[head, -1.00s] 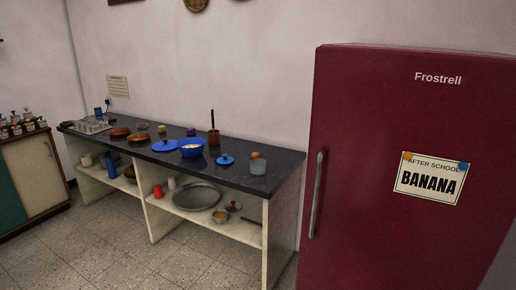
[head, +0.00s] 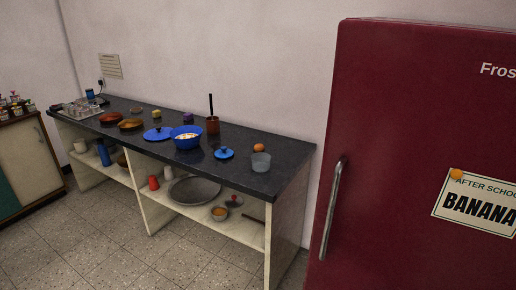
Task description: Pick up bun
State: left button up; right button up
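I cannot pick out a bun for certain. A small round orange-brown thing (head: 259,147) sits on the dark counter (head: 290,158), just behind a clear grey tumbler (head: 261,162); it is too small to tell whether it is a bun or a fruit. A blue bowl (head: 187,142) with pale contents stands near the middle of the counter. Neither of my grippers is in view.
Blue lids (head: 224,153), brown dishes (head: 131,124) and a brown pot (head: 212,125) also stand on the counter. A shelf below holds a large pan (head: 194,190). A red fridge (head: 410,130) stands at the right. The tiled floor (head: 110,240) in front is clear.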

aim_at(258, 147)
jog(key=i+j, duration=1.9)
jog(key=j+u, duration=0.05)
jog(key=j, duration=0.1)
